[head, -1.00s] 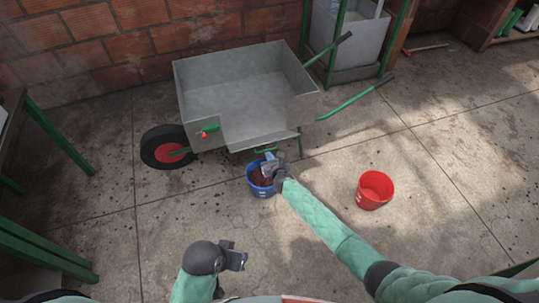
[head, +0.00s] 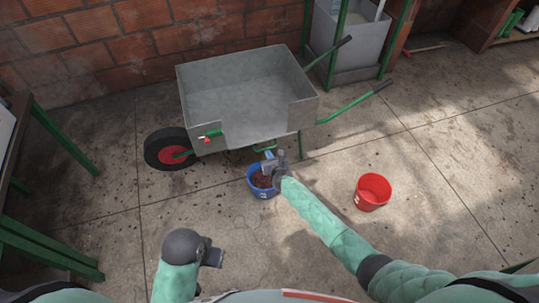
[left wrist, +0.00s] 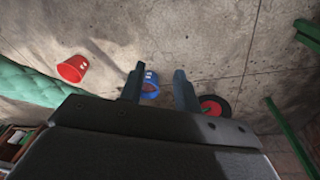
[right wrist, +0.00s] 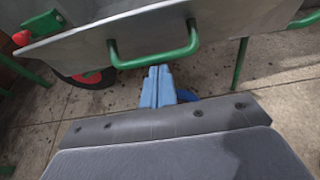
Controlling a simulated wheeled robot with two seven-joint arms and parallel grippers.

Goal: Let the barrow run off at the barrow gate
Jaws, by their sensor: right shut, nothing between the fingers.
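The grey metal barrow (head: 240,98) stands on its wheel and legs in the head view, its tray looking empty. Its near wall has a cut-out above a gate plate with a green handle (right wrist: 155,55). A green latch with a red knob (head: 207,138) is left of the gate. A blue bucket (head: 258,191) with dark red contents stands on the floor below the gate. My right gripper (right wrist: 157,85) is shut and empty, just below the handle in the right wrist view. My left gripper (left wrist: 158,85) is open and empty, away from the barrow.
A red bucket (head: 373,191) stands on the floor to the right. The barrow's green handles (head: 352,103) stick out to the right. A grey bin (head: 347,40) in a green frame stands behind. Green table legs (head: 50,245) are at the left.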

